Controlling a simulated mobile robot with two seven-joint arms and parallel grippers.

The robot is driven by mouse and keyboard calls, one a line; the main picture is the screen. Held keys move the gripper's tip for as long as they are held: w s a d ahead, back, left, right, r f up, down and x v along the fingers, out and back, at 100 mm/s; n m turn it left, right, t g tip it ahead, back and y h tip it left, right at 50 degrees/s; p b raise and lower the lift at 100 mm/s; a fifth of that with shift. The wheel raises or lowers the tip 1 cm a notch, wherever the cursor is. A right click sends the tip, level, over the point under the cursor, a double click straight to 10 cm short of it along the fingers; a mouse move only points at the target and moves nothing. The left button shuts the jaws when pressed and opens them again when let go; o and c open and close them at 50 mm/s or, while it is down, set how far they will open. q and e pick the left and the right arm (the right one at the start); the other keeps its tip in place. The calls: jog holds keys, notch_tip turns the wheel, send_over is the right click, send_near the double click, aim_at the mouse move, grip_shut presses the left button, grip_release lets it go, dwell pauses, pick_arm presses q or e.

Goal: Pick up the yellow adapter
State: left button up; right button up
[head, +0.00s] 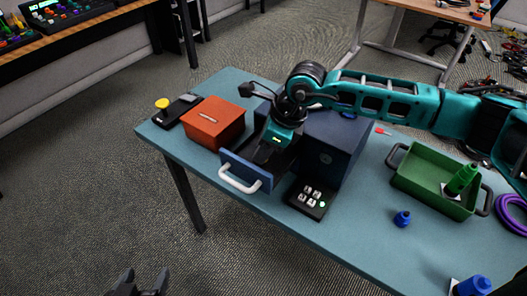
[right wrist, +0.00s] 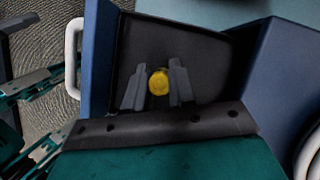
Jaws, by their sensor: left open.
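The yellow adapter (right wrist: 158,82) shows as a round yellow end inside the dark drawer in the right wrist view. My right gripper (right wrist: 158,75) reaches down into the drawer, with one grey finger on each side of the adapter. Little or no gap shows between fingers and adapter; I cannot tell whether they grip it. In the head view my right arm hides the adapter. The blue drawer (head: 247,174), with a white handle, stands pulled out of the blue cabinet (head: 335,150). My left gripper (head: 143,284) is open and empty at the bottom edge, away from the table.
An orange box (head: 213,122) stands left of the drawer, beside a black device with a yellow knob (head: 162,103). A black button pad (head: 311,196) lies in front of the cabinet. A green tray (head: 430,185) holding a green bottle (head: 462,179) and a blue cap (head: 402,218) are to the right.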

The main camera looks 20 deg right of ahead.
grip_shut()
jog(key=shift+r, duration=0.1)
